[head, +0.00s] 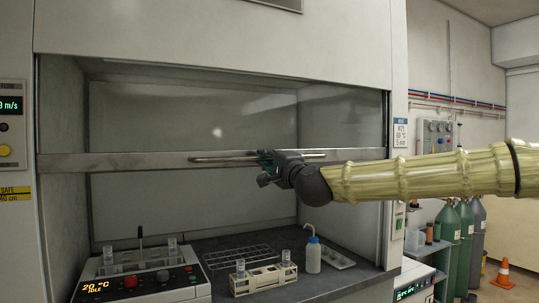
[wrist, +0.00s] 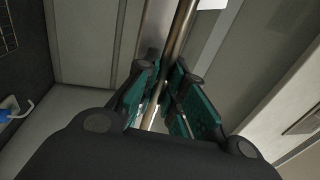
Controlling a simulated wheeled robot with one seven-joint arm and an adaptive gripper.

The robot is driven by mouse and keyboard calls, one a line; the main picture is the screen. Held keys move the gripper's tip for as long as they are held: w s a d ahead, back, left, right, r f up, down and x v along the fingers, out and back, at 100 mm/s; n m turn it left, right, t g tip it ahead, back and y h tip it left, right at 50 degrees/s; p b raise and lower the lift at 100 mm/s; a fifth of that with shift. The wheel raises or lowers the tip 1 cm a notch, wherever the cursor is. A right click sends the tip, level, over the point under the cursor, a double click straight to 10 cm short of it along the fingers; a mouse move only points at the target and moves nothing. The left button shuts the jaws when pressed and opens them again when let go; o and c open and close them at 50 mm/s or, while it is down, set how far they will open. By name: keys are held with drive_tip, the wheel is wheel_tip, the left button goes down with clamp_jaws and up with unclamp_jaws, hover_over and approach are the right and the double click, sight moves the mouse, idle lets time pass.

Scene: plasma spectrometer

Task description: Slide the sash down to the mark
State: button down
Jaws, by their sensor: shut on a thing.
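The sash of the fume hood has a metal lower rail (head: 130,162) that spans the opening about halfway up. A thin bar handle (head: 222,159) runs along the rail. My gripper (head: 266,168) is at the middle of the handle, its fingers shut around the bar. In the wrist view the bar handle (wrist: 180,32) passes between the green-padded fingers of my gripper (wrist: 165,100). The yellow safe-height mark (head: 15,193) is on the left post, a little lower than the rail.
Gas cylinders (head: 463,240) and an orange cone (head: 503,274) stand at the right.

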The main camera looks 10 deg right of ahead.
drive_tip(key=shift+f+b, duration=0.95)
drive_tip(key=shift+f, duration=1)
drive_tip(key=c, duration=1.5)
unclamp_jaws()
drive_tip(key=shift+s, duration=0.1)
drive_tip(key=v, duration=1.1)
drive_tip(key=shift+s+d+f, duration=0.1)
drive_tip(key=shift+s+d, duration=0.05)
drive_tip(key=shift+s, duration=0.25)
